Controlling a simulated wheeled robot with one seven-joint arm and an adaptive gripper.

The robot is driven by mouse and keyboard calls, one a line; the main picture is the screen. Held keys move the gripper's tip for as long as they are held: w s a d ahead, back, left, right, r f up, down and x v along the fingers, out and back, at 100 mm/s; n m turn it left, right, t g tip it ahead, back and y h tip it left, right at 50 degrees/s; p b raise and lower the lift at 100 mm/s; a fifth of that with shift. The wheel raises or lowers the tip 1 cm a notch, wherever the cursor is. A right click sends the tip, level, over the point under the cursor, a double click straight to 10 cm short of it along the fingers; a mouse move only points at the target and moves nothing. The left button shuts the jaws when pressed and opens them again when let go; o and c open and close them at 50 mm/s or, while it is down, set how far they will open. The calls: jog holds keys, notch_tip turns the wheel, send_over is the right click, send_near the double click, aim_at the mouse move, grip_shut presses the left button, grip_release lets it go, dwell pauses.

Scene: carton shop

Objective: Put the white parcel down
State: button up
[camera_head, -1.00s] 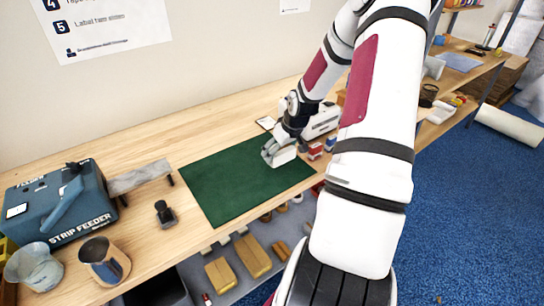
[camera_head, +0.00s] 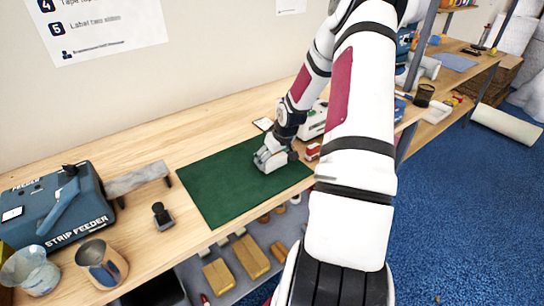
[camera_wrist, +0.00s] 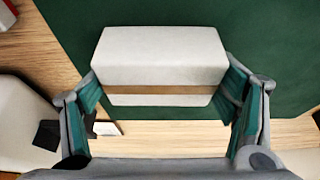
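The white parcel (camera_wrist: 160,55) is a pale box with a brown tape band along its near side. In the wrist view it sits between my gripper's (camera_wrist: 160,92) two teal-padded fingers, which press against its left and right ends. In the head view my gripper (camera_head: 271,158) is low over the right part of the green mat (camera_head: 225,185). The mat also lies behind the parcel in the wrist view (camera_wrist: 285,60). The parcel's underside is hidden, so I cannot tell whether it touches the mat.
Small red-and-white items (camera_head: 313,151) are close right of my gripper. The mat's left part is clear.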

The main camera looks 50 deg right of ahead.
jog(key=shift+o, duration=1.3)
